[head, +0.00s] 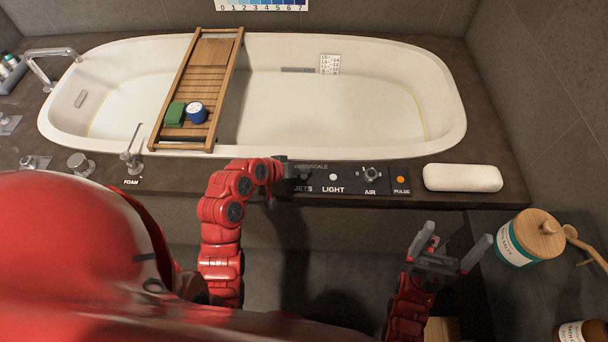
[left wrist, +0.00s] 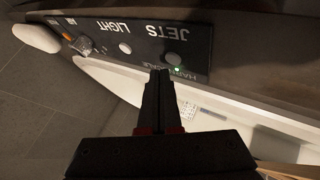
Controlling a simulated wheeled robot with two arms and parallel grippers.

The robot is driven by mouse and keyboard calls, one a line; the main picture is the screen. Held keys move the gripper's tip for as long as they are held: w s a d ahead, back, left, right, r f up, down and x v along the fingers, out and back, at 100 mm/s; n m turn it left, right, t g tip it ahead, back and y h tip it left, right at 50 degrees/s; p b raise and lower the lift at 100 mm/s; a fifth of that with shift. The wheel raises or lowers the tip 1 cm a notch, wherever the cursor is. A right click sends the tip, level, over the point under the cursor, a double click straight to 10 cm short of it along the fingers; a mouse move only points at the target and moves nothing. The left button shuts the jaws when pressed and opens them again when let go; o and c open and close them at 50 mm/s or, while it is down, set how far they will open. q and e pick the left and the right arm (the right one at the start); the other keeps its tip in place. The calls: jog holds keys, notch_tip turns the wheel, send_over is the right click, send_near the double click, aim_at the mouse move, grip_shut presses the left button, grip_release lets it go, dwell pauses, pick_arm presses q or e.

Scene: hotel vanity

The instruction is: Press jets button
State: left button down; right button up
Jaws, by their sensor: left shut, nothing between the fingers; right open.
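The jets button, a dark round knob (left wrist: 172,59), sits by the word JETS on the black control panel (left wrist: 145,30) in the left wrist view. A small green light shows at its edge. In the head view my left gripper (head: 291,170) is over the panel just above the JETS label and mostly hides the button. In the left wrist view its shut, empty fingertips (left wrist: 160,72) are close to the button; I cannot tell whether they touch. My right gripper (head: 455,252) is open and empty in front of the tub's deck, at right.
The panel also has a white light button (head: 333,177), an air knob (head: 371,174) and an orange pulse button (head: 400,180). A white bath pillow (head: 462,178) lies to their right. The bathtub (head: 350,150) with a wooden tray (head: 212,80) is behind. A lidded jar (head: 520,240) stands at right.

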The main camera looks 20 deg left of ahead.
aim_at(302, 179)
pick_arm(q)
jog(key=shift+f, duration=0.15)
jog(key=shift+f, duration=0.25)
jog(key=shift+f+b, duration=0.35)
jog(key=shift+f, duration=0.05)
dwell(0.4)
jog(key=shift+r, duration=0.1)
jog(key=shift+r+p, duration=0.6)
jog(key=shift+r, duration=0.1)
jog(key=shift+r+p, duration=1.65)
jog(key=shift+r, duration=0.85)
